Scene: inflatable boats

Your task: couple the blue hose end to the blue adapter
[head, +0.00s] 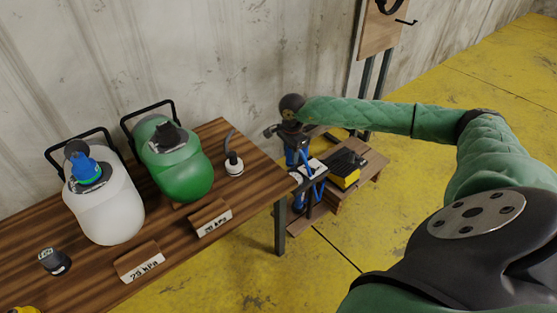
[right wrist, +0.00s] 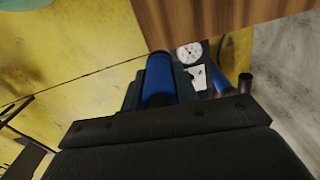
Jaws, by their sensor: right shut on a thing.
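The blue adapter (head: 82,170) stands upright on top of the white inflatable (head: 108,212) on the table at the left of the head view. My right gripper (head: 291,138) is beyond the table's right end, beside a blue pump-like stand (head: 315,182) and far from the adapter. In the right wrist view, its fingers are shut on a blue cylinder (right wrist: 160,75), which looks like the blue hose end. The cylinder's lower part is hidden by the gripper body. My left gripper is out of view.
A green inflatable (head: 181,172) with a black fitting, two pressure signs, a loose dark fitting (head: 54,261) and a white-based hose piece (head: 234,165) are on the wooden table (head: 185,257). A low bench (head: 370,161) carries a yellow-and-black box (head: 345,172). Yellow floor is open at front.

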